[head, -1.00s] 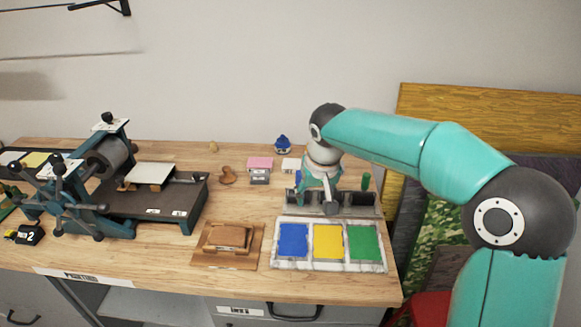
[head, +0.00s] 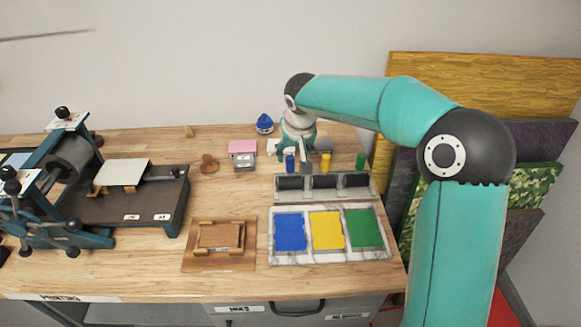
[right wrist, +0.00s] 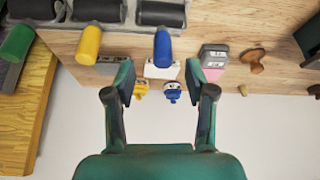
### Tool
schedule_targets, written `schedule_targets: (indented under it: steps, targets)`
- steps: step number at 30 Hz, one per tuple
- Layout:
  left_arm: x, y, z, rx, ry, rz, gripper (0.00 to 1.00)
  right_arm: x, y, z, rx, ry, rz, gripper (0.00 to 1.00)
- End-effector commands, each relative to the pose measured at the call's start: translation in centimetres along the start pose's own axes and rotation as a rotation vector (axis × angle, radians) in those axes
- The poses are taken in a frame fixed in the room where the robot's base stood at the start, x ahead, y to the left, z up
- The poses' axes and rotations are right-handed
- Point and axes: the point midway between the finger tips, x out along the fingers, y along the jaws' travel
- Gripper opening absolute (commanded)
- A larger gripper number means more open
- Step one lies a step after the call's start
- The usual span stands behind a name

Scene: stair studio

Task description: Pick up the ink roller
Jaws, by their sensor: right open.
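Three ink rollers with black drums lie in a grey rack (head: 323,196) on the bench. Their handles point to the back: blue (head: 290,164), yellow (head: 325,163) and green (head: 360,161). My right gripper (head: 294,153) is open and empty, at the rear of the blue-handled roller. In the right wrist view, the blue handle (right wrist: 162,48) lies just ahead of the gap between the open fingers (right wrist: 158,82), apart from both. The yellow handle (right wrist: 88,43) is left of them and the green handle (right wrist: 17,45) is at the far left. My left gripper is not in view.
An ink slab (head: 380,254) with blue, yellow and green patches lies in front of the rack. A press (head: 125,205) stands left. A pink-topped block (head: 242,147), wooden stamp (head: 209,163) and blue-topped bottle (head: 264,124) stand near the back.

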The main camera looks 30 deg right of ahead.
Motion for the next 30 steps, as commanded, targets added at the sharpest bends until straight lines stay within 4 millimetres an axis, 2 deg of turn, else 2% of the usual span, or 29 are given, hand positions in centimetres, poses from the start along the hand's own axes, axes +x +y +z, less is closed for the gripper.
schedule_targets:
  steps: [8,14,18,26,30]
  targets:
    - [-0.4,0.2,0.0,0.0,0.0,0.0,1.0,1.9,-0.2,-0.1,-0.002,-0.001,-0.001,0.55]
    - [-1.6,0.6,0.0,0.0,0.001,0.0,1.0,4.5,-0.5,-0.7,-0.003,-0.003,-0.001,0.55]
    - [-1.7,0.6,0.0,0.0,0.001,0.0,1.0,6.1,-0.5,-0.7,-0.002,-0.001,-0.001,0.55]
    - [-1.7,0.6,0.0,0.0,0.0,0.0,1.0,6.6,-0.5,-0.6,-0.003,0.001,-0.002,0.55]
    - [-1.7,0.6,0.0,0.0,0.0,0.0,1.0,6.5,-0.6,-0.6,-0.003,0.001,-0.002,0.35]
